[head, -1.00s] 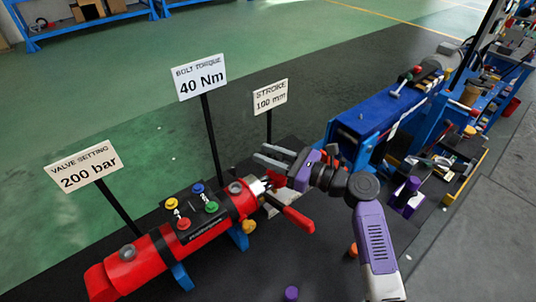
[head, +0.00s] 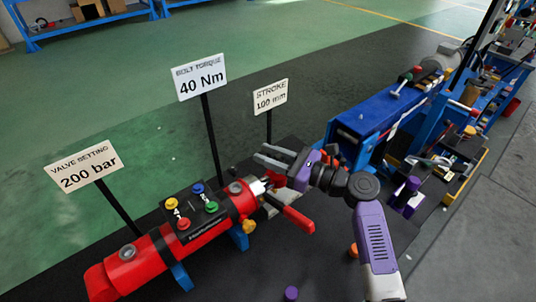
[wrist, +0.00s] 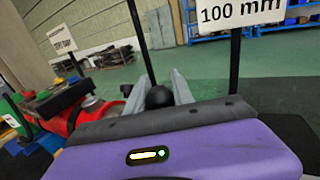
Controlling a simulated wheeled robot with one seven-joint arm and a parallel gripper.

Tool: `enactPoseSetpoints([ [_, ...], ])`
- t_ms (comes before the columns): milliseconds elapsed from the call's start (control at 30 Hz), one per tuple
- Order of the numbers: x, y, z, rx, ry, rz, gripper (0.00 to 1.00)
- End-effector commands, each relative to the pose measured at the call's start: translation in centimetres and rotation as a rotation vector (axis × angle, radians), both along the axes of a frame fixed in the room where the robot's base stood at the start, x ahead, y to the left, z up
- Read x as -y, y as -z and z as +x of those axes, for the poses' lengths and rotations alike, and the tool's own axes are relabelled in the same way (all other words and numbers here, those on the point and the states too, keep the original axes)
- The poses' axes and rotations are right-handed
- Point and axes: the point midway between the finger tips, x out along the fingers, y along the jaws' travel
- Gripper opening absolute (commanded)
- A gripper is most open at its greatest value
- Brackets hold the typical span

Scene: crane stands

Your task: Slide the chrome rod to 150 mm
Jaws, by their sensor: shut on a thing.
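The red cylinder (head: 150,262) lies on blue supports, its right end toward my gripper. A short bright length of the chrome rod (head: 259,186) shows at that end. My gripper (head: 268,154) is beside and beyond the rod end. In the wrist view its two grey fingers (wrist: 160,92) are closed around a black round knob (wrist: 159,98). How the knob joins the rod is hidden. The stroke sign (head: 270,97) behind reads 100 mm; it also shows in the wrist view (wrist: 240,12).
A red lever (head: 298,219) sticks out below my gripper. A valve block (head: 190,213) with coloured caps sits on the cylinder. Signs reading 40 Nm (head: 201,77) and 200 bar (head: 86,166) stand behind on posts. A blue machine (head: 375,108) stands to the right.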

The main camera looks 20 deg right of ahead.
Motion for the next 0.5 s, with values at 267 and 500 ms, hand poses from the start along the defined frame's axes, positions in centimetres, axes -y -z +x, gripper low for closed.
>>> enactPoseSetpoints([
  [267,0.3,0.0,0.1,0.0,0.002,0.0,0.0],
  [500,5.5,0.1,1.9,0.001,0.013,-0.001,0.0],
])
